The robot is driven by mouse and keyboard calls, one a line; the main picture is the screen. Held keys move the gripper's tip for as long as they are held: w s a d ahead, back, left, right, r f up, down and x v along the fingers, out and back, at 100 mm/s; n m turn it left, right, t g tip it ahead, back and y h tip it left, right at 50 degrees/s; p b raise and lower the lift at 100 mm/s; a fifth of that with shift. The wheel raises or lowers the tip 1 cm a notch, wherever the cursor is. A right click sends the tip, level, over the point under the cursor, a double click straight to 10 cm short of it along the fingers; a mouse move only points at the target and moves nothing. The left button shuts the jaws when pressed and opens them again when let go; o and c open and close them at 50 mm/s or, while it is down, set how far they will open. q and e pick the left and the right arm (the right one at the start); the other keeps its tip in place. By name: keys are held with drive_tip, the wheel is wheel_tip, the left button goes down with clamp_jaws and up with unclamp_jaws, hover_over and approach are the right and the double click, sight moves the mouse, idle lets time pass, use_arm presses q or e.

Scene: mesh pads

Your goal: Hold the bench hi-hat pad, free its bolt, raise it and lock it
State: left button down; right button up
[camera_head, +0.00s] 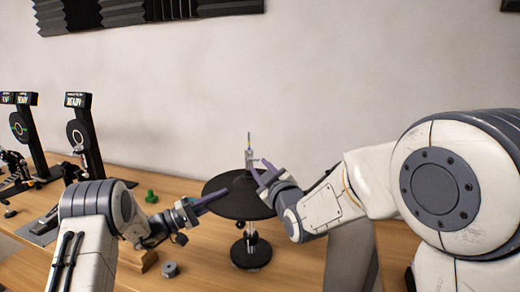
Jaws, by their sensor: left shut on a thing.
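The hi-hat pad (240,205) is a round black disc on a thin upright rod, above a round black base (251,255). A small grey metal bolt or clutch piece (250,158) sits on the rod above the pad. My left gripper (220,194) comes in from the left and is shut on the pad's left rim. My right gripper (258,171) is just right of the metal piece above the pad, with its fingers apart. I cannot tell whether they touch the piece.
Two black pedal stands with displays (78,100) stand at the left. A green knob (151,196), a grey round nut (170,269) and a wooden block (143,262) lie on the wooden bench (205,262).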

sight(254, 161)
drive_tip(key=n, duration=0.5)
drive_tip(key=shift+w, duration=0.15)
drive_tip(key=n, duration=0.4)
drive_tip(key=shift+w+a, duration=0.1)
drive_tip(key=shift+x, duration=2)
clamp_jaws()
